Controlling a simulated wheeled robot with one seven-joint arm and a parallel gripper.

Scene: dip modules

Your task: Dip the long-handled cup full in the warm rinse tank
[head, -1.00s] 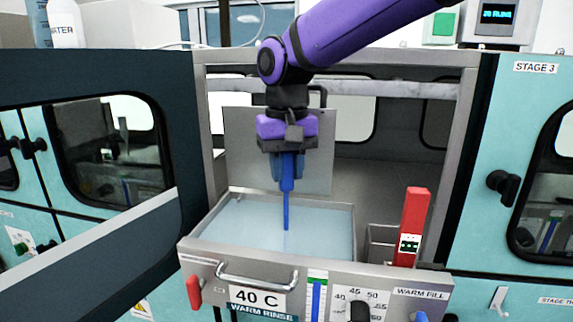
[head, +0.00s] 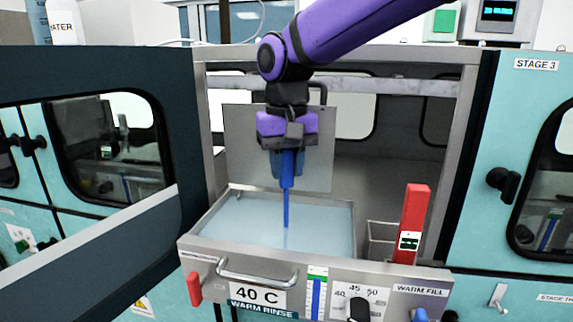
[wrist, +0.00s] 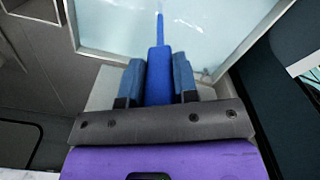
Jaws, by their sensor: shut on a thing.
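The warm rinse tank (head: 345,205) is an open metal basin holding pale blue liquid, labelled 40 C and WARM RINSE. My gripper (head: 287,172) points down over it. It is shut on the blue handle (head: 286,205) of the long-handled cup, which hangs roughly upright. The handle's thin lower part reaches down to the liquid. The cup end is not visible, so I cannot tell how full it is. In the wrist view, the blue handle (wrist: 158,75) sits between the two blue fingers of my gripper (wrist: 158,82), with the pale liquid beyond.
A red upright block (head: 414,215) stands right of the tank beside a small metal compartment (head: 380,240). A metal panel (head: 240,135) stands behind the tank. The front has a bar handle (head: 257,278), a red lever (head: 194,288) and a black knob (head: 359,310). An open dark door (head: 150,230) flanks the left.

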